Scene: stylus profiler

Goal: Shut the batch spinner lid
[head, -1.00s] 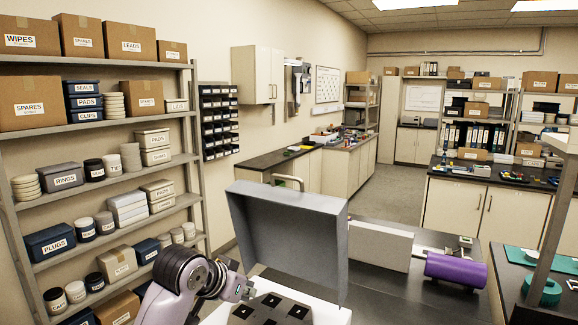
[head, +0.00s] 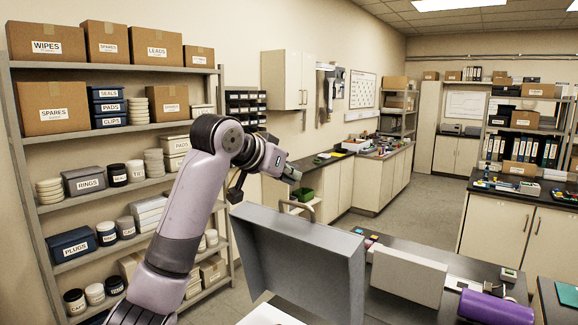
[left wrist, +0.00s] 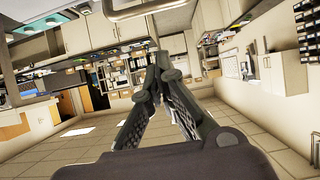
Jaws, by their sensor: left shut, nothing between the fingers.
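The batch spinner lid (head: 310,262) is a grey shallow box-like cover standing raised and tilted open in the head view. A bar handle (head: 302,205) shows behind its top left edge, and a metal bar, likely this handle, crosses the top of the left wrist view (left wrist: 155,10). Only a small white part of the spinner body (head: 268,315) shows at the bottom. My left gripper (head: 292,173) is above the lid's upper left edge, near the handle and apparently clear of it. In the left wrist view its fingers (left wrist: 160,62) meet, empty. My right gripper is out of view.
A shelf (head: 130,133) of boxes and tubs stands at the left. A dark bench right of the lid holds a white panel-like box (head: 408,275) and a purple cylinder (head: 495,308). Floor (head: 405,205) is open behind.

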